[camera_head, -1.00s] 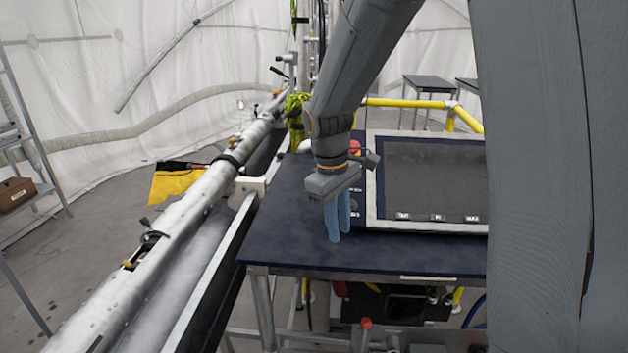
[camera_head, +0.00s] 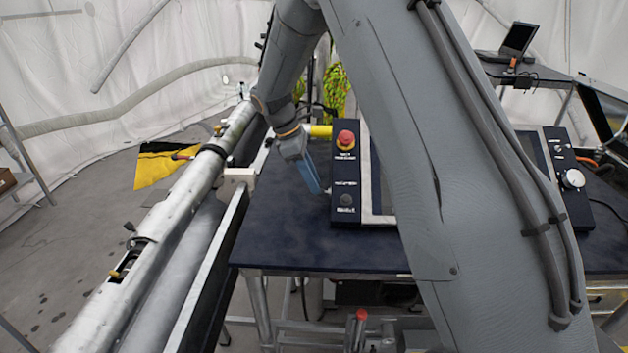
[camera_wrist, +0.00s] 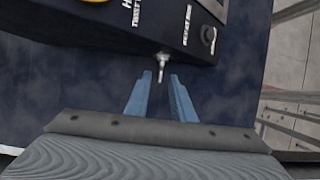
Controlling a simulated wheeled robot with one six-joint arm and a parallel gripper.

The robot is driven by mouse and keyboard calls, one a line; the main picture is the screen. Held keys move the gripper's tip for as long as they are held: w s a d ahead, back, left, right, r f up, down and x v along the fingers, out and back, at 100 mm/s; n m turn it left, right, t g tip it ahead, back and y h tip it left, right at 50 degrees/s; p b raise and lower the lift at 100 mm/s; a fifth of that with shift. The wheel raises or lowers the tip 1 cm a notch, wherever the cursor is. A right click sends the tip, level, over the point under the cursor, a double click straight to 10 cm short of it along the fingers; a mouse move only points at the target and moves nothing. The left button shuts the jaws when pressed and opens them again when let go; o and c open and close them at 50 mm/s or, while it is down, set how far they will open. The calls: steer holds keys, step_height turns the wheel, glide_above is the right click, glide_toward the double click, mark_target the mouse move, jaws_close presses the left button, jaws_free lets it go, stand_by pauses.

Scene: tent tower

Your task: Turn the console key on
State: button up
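The console (camera_head: 344,215) stands on the dark table, its middle hidden in the head view behind my arm. In the wrist view, a small silver key-like piece (camera_wrist: 162,62) sticks out from the console's edge (camera_wrist: 120,32). My gripper (camera_wrist: 160,75) is open, with its two blue fingers apart. The piece's lower end appears between the fingertips; I cannot tell whether they touch it. In the head view, my gripper (camera_head: 321,190) is at the console's left side, pointing down.
A red button (camera_head: 346,138) and a dark round control (camera_head: 346,199) are on the console's left panel. A long silver tube (camera_head: 180,210) runs along the left of the table (camera_head: 290,235). The table's front left is clear. A laptop (camera_head: 508,45) stands on a back table.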

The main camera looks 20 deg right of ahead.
steer(key=shift+d+f, duration=0.15)
steer(key=shift+f, duration=0.55)
jaws_close()
